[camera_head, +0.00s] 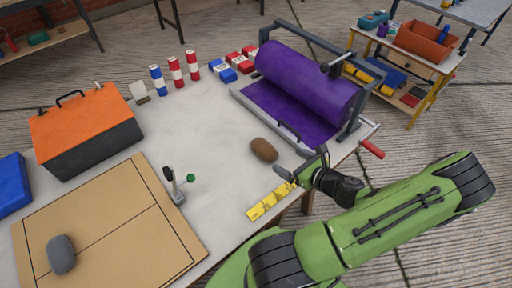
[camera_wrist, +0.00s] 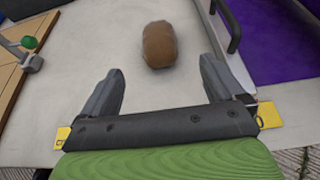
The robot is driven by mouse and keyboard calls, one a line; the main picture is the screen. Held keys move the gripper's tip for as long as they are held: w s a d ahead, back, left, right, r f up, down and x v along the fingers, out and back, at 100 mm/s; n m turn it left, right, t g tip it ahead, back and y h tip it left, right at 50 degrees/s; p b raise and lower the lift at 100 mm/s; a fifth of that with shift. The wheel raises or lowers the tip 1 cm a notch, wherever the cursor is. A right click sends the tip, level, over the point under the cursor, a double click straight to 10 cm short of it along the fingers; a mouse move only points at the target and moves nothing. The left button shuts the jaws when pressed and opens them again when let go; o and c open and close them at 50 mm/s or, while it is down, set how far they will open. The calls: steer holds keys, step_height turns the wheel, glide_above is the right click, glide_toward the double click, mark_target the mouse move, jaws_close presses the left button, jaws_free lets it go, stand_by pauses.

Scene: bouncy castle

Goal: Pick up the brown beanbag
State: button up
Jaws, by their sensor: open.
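The brown beanbag (camera_head: 264,150) is a small rounded lump lying on the grey tabletop (camera_head: 215,150), left of the purple roller machine. In the wrist view the beanbag (camera_wrist: 159,45) lies ahead of the fingertips, roughly centred between them. My gripper (camera_head: 300,165) is at the table's front right edge, just right of the beanbag and apart from it. In the wrist view my gripper (camera_wrist: 162,75) has its two dark fingers spread wide with nothing between them.
The purple roller machine (camera_head: 305,85) with its grey frame stands close right of the beanbag. A yellow ruler (camera_head: 268,202) lies near the front edge. A small clamp stand (camera_head: 175,185), a cardboard sheet (camera_head: 110,225) with a grey lump (camera_head: 61,254), and an orange toolbox (camera_head: 85,125) are left.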

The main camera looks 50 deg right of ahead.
mark_target(270, 151)
steer(key=b+x, duration=0.3)
steer(key=x, duration=1)
steer(key=shift+w+a, duration=0.15)
steer(key=shift+w, duration=0.05)
steer(key=shift+r, duration=0.1)
steer(key=c, duration=1.4)
